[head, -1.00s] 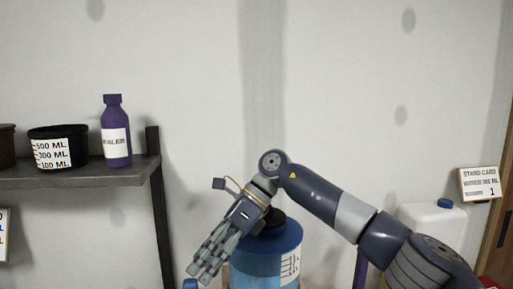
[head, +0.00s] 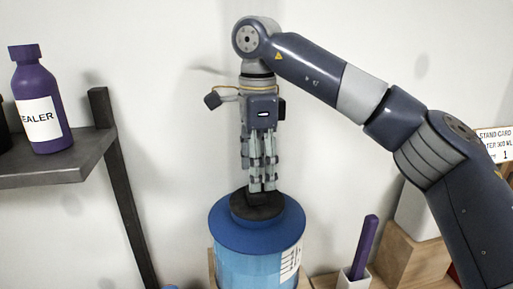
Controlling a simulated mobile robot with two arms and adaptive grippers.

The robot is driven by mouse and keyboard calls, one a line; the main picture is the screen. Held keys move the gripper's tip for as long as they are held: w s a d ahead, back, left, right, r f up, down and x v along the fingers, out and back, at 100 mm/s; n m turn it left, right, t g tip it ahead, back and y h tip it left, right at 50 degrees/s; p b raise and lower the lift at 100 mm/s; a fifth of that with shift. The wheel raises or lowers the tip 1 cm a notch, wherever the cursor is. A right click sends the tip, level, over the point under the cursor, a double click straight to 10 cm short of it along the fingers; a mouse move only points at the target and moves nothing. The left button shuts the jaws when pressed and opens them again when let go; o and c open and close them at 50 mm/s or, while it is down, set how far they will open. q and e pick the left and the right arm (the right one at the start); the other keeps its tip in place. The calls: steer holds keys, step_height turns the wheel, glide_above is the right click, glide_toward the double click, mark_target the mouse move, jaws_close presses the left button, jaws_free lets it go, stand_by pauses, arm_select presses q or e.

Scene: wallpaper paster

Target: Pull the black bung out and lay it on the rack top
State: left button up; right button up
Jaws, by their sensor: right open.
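The black bung (head: 250,208) sits in the top of a blue drum (head: 230,236) at the lower middle of the head view. My right gripper (head: 262,190) points straight down over the bung, with its fingertips at or just above the bung's top. It is open. The fingers hide part of the bung, and I cannot tell whether they touch it. A dark grey rack top (head: 60,168) is at the left. My left gripper is not in view.
A purple sealer bottle (head: 38,95) stands on the rack top; a dark upright (head: 125,200) supports its right end. Right of the drum, a purple stick (head: 364,245) stands in a white holder (head: 352,280). Wooden blocks (head: 410,260) and a card (head: 497,143) are at the right.

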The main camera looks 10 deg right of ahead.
mark_target(257, 199)
steer(key=f, duration=0.4)
steer(key=shift+w+p, duration=0.25)
steer(key=shift+p, duration=0.1)
steer(key=shift+s+f, duration=0.15)
steer(key=shift+f, duration=0.35)
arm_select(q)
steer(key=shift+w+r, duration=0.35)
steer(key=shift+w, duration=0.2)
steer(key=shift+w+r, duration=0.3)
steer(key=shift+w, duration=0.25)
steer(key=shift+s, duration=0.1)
arm_select(e)
steer(key=c, duration=1.3)
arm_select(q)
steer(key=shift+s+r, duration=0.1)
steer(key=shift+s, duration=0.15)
arm_select(e)
steer(key=shift+o, duration=0.2)
steer(key=shift+r, duration=0.15)
